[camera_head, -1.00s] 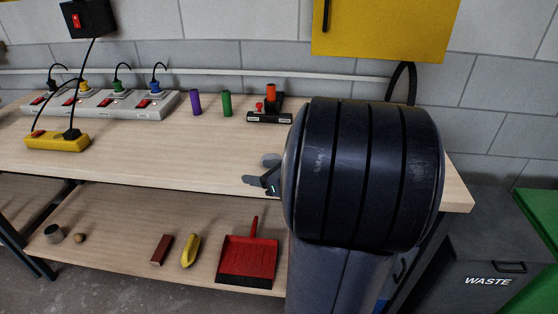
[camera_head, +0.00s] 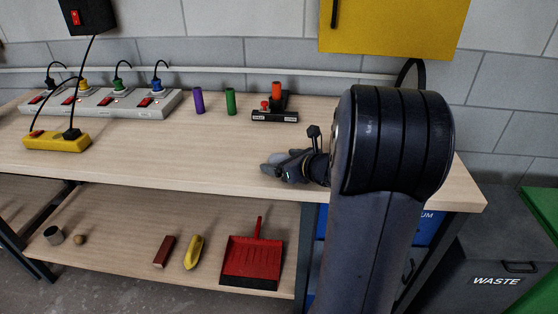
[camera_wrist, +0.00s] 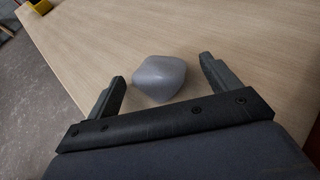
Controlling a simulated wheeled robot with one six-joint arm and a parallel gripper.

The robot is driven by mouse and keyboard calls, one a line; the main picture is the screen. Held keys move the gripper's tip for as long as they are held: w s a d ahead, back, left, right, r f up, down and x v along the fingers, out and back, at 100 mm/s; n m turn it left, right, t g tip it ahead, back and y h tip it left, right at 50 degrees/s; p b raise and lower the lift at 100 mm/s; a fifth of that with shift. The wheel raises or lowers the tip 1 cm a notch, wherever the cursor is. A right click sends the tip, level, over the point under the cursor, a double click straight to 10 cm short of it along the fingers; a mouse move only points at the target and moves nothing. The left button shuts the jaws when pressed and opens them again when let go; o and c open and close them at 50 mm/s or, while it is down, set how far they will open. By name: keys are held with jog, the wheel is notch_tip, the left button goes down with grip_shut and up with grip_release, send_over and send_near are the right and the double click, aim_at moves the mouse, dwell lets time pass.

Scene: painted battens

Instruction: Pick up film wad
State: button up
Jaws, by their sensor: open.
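The film wad (camera_wrist: 160,80) is a pale grey, lumpy, translucent-looking lump lying on the wooden bench top in the wrist view. My gripper (camera_wrist: 163,72) is open, with one dark finger on each side of the wad. The left fingertip is close to the wad's left edge; a wider gap shows on the right. I cannot tell whether any finger touches it.
The bench top (camera_head: 150,155) is clear left of my gripper. A black device with a red button (camera_head: 275,115), green cylinder (camera_head: 231,101) and purple cylinder (camera_head: 198,101) stand behind. A yellow socket block (camera_head: 55,142) lies far left. A red dustpan (camera_head: 252,260) lies on the lower shelf.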

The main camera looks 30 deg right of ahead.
jog(key=shift+c, duration=0.4)
jog(key=c, duration=0.9)
jog(key=shift+c, duration=0.2)
